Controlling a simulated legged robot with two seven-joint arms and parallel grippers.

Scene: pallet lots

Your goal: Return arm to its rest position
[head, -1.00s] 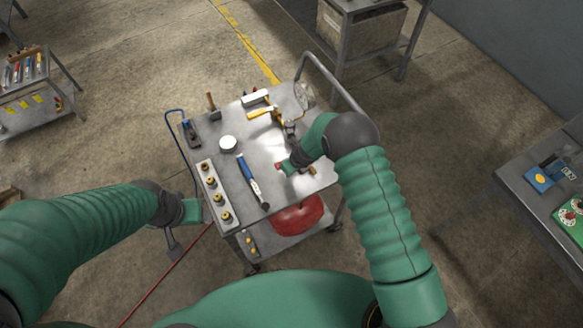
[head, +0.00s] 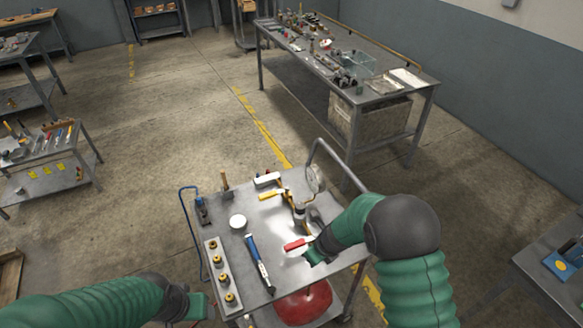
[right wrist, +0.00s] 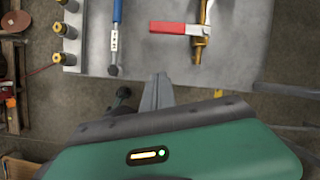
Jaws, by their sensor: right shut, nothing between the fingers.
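My right arm comes in from the right in the head view and ends over the right part of the grey tool cart (head: 225,190). My right gripper (right wrist: 158,88) is shut and empty in the right wrist view, its tips at the cart top's edge. A brass valve (right wrist: 200,45) with a red lever (right wrist: 178,28) lies on the cart ahead of the tips, apart from them; the red lever (head: 297,243) also shows in the head view. My left gripper (head: 197,308) is low at the left of the cart in the head view; its fingers cannot be made out.
A red rounded object (head: 304,303) is on the lower shelf. Workbenches stand behind and left; floor between is open.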

